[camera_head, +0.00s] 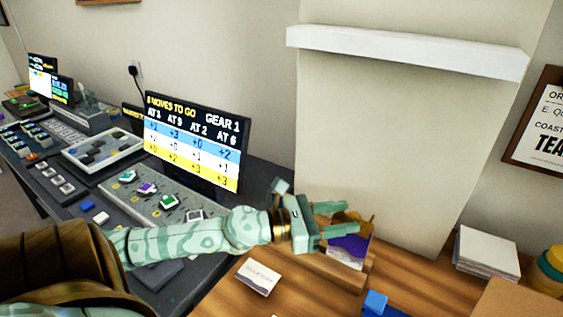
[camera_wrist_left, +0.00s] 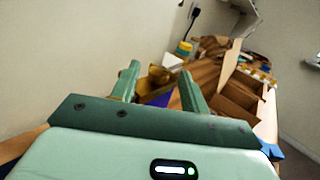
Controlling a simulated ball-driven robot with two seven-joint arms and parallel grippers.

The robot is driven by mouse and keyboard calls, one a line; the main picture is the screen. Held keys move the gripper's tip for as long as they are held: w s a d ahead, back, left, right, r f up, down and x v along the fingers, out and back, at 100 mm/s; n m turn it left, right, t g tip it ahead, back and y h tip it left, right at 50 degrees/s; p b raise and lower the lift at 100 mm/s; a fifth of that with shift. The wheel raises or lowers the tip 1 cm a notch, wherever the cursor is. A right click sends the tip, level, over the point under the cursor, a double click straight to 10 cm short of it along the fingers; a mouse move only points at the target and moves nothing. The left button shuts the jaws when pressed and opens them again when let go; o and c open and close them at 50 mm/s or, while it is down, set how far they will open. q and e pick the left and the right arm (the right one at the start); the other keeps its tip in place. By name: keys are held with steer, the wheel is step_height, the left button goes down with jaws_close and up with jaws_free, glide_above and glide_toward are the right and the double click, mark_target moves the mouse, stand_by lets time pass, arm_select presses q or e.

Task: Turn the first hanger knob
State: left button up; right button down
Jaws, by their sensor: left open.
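My left gripper (camera_head: 345,219) reaches in from the left over the wooden table, its two green fingers apart. A golden-brown, lumpy piece (camera_head: 367,228) lies just beyond the fingers in the head view, partly hidden by them. In the left wrist view my gripper (camera_wrist_left: 159,72) frames that brown piece (camera_wrist_left: 159,76) between its open fingers; I cannot tell whether they touch it. A purple item (camera_head: 349,244) sits right below it. I cannot make out for sure which part is the first hanger knob. My right gripper is not in view.
A dark bench at left carries a screen (camera_head: 196,140) reading "GEAR 1" and a grey panel with coloured keys. On the wooden table are a white card (camera_head: 259,277), a blue block (camera_head: 375,302) and a stack of papers (camera_head: 487,252). A wall column stands behind.

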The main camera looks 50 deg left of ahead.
arm_select(q)
steer(key=v, duration=1.3)
steer(key=shift+b, duration=0.35)
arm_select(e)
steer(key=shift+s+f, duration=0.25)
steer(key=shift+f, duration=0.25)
arm_select(q)
steer(key=n+t+y+p, duration=0.3)
steer(key=n+y+p, duration=0.6)
steer(key=y, duration=0.5)
glide_toward(352, 220)
steer(key=x, duration=1.1)
steer(key=shift+w+a+p, duration=0.1)
steer(key=shift+w+p, duration=0.05)
steer(key=shift+p, duration=0.2)
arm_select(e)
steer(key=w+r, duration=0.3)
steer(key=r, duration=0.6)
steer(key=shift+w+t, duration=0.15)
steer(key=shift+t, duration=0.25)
